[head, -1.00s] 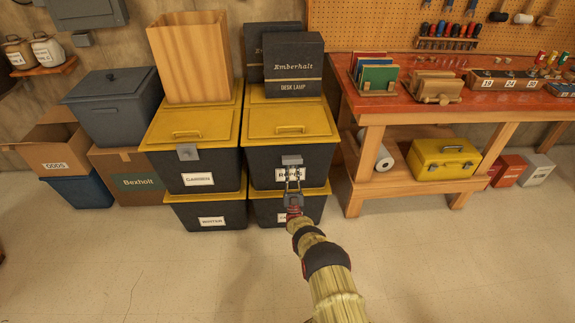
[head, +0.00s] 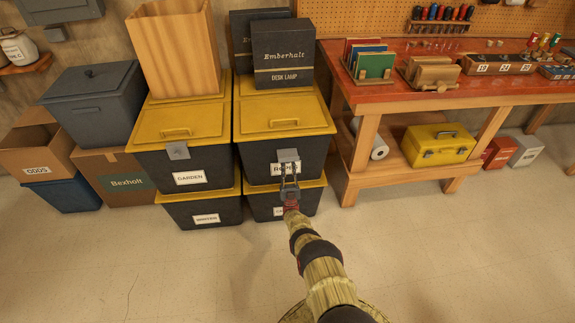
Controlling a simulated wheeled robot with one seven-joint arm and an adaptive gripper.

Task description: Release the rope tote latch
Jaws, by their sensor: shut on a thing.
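The rope tote (head: 250,163) is a black bin with a yellow lid (head: 285,120), stacked on another tote. Its white label is partly covered by my gripper and the latch. The grey latch (head: 288,155) is on the tote's front, below the lid's front rim. My gripper (head: 289,171) reaches up from below, its fingertips at the latch and shut on it. The exact contact is too small to make out.
The garden tote (head: 150,165) stands close on the left, its own grey latch (head: 177,151) overlapping its lid rim. A red-topped workbench (head: 365,98) stands to the right. The floor in front is clear.

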